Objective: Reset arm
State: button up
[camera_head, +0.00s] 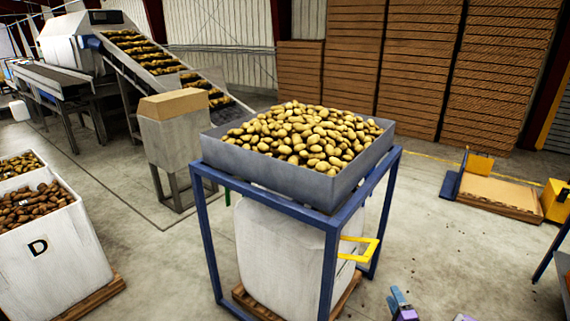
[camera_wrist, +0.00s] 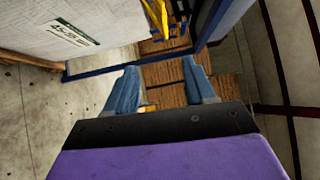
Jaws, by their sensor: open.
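My gripper (camera_head: 396,298) shows at the bottom edge of the head view, low in front of the blue frame, with part of it cut off. In the wrist view my gripper (camera_wrist: 160,72) has its two blue fingers spread apart with nothing between them. The blue frame (camera_head: 327,270) carries a grey tray (camera_head: 270,178) heaped with potatoes (camera_head: 310,135). A yellow handle (camera_head: 362,247) sticks out from the frame's right side. My gripper is apart from the handle. A white bag (camera_head: 275,255) stands under the tray.
A white box marked D (camera_head: 50,262) holds potatoes at the left. A conveyor (camera_head: 165,65) with potatoes slopes down at the back left. A brown-topped box (camera_head: 172,105) stands behind the frame. A pallet (camera_head: 500,195) lies at the right. Floor (camera_head: 440,255) is mostly clear right of the frame.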

jog(key=w+a+r+n+g+h, duration=0.1)
jog(key=w+a+r+n+g, duration=0.15)
jog(key=r, duration=0.25)
jog(key=w+a+r+n+g+h, duration=0.1)
jog(key=w+a+r+n+g, duration=0.15)
jog(key=r, duration=0.25)
jog(key=s+a+r+n+g, duration=0.4)
jog(key=s+a+r+g, duration=0.15)
jog(key=s+r, duration=0.45)
jog(key=s+a+r+n+g, duration=0.2)
jog(key=s+a+r+g, duration=0.1)
jog(key=s, duration=1.1)
jog(key=s+a+r+n+g, duration=0.3)
jog(key=s+a+r, duration=0.2)
jog(key=s, duration=1)
jog(key=s+a+r+n+g, duration=0.3)
jog(key=s+a, duration=0.3)
jog(key=s, duration=0.9)
jog(key=shift+s+a+r+g, duration=0.15)
jog(key=shift+s+r+g, duration=0.15)
jog(key=shift+r, duration=0.35)
